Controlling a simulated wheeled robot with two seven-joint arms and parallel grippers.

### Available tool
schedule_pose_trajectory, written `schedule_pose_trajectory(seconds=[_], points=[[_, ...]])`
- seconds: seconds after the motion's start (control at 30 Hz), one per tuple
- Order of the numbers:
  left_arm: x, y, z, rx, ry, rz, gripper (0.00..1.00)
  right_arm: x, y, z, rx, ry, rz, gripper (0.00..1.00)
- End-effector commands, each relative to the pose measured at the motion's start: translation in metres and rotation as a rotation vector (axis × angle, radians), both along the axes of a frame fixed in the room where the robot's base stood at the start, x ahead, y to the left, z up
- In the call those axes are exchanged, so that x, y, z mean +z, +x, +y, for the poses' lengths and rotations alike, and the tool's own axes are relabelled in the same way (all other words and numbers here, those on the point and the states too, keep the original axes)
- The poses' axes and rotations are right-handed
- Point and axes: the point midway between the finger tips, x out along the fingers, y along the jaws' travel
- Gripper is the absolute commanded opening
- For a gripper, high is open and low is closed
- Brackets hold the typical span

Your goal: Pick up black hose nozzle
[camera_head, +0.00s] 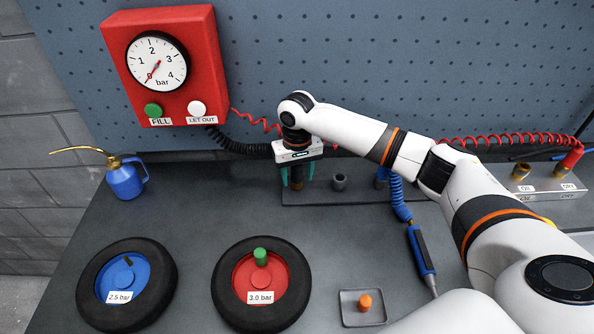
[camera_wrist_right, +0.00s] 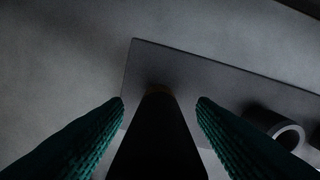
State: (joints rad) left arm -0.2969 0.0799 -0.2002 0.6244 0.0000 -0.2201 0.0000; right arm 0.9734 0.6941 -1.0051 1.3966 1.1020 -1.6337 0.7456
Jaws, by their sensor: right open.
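The black hose nozzle (camera_head: 297,179) stands upright at the left end of a flat grey rack (camera_head: 330,194), mostly hidden in the head view by my right gripper. A black coiled hose (camera_head: 240,146) runs from the red gauge box to it. My right gripper (camera_head: 298,180) points down over the nozzle, its teal fingers open on either side. In the right wrist view, the dark nozzle (camera_wrist_right: 158,135) lies between the two teal fingers (camera_wrist_right: 160,102), with visible gaps at their tips and a brass-coloured end near the rack plate. My left gripper is not in view.
An empty grey socket (camera_head: 340,182) and a blue-hosed tool (camera_head: 420,250) are right of the gripper. A red gauge box (camera_head: 165,65) hangs on the pegboard. Two wheels (camera_head: 124,250) (camera_head: 297,270), a blue oil can (camera_head: 125,180) and a small tray (camera_head: 349,317) stand on the bench.

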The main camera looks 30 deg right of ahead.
Motion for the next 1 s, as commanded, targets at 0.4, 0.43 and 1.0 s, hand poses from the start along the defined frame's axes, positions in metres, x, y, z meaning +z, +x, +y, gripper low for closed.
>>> schedule_pose_trajectory(seconds=[0.4, 0.43, 1.0], points=[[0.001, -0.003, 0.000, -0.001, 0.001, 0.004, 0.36, -0.010, 0.000, 0.000, 0.000, 0.000, 0.000, 0.40], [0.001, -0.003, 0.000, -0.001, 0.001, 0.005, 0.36, -0.010, 0.000, 0.000, 0.001, 0.000, 0.000, 0.35], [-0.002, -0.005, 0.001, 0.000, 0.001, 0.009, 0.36, 0.004, 0.001, 0.001, 0.001, 0.002, -0.004, 0.01]])
